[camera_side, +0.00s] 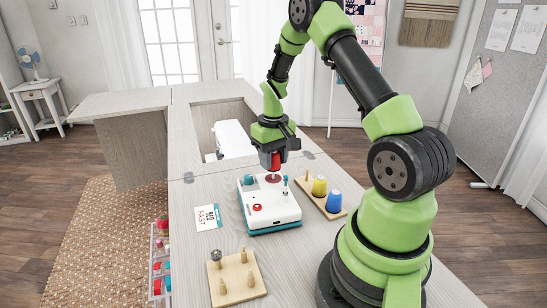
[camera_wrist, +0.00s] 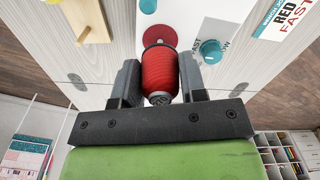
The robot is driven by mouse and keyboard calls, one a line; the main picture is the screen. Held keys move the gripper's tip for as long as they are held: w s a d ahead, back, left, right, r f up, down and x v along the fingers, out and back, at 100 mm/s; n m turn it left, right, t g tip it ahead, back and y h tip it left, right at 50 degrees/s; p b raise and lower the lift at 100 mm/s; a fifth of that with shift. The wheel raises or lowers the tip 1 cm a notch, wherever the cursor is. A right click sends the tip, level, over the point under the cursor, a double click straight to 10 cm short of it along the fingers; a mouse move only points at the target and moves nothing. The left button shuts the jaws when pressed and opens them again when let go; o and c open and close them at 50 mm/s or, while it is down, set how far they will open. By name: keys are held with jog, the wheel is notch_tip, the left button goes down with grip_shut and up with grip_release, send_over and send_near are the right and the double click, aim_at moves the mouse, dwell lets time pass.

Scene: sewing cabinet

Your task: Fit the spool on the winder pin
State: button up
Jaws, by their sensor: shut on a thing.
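My gripper (camera_side: 272,150) points down over the winder and is shut on a red thread spool (camera_side: 271,161). In the wrist view my gripper's fingers (camera_wrist: 158,68) press the sides of the red spool (camera_wrist: 160,78). The winder (camera_side: 270,212) is a white box with a teal base on the cabinet top. The spool hangs upright above the red disc (camera_side: 272,178) on the winder, which also shows in the wrist view (camera_wrist: 153,38), partly covered by the spool. The pin is not clear; I cannot tell whether the spool touches it.
A teal knob (camera_side: 249,180) and a thin post (camera_side: 285,186) stand on the winder near the disc. A wooden rack to the right holds a yellow spool (camera_side: 319,187) and a blue spool (camera_side: 334,201). A pegged board (camera_side: 238,285) lies in front. A card (camera_side: 207,217) lies left.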

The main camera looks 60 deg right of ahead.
jog(key=shift+f, duration=1.45)
dwell(1.8)
jog(key=o, duration=1)
jog(key=shift+c, duration=0.2)
notch_tip(320, 180, up, 10)
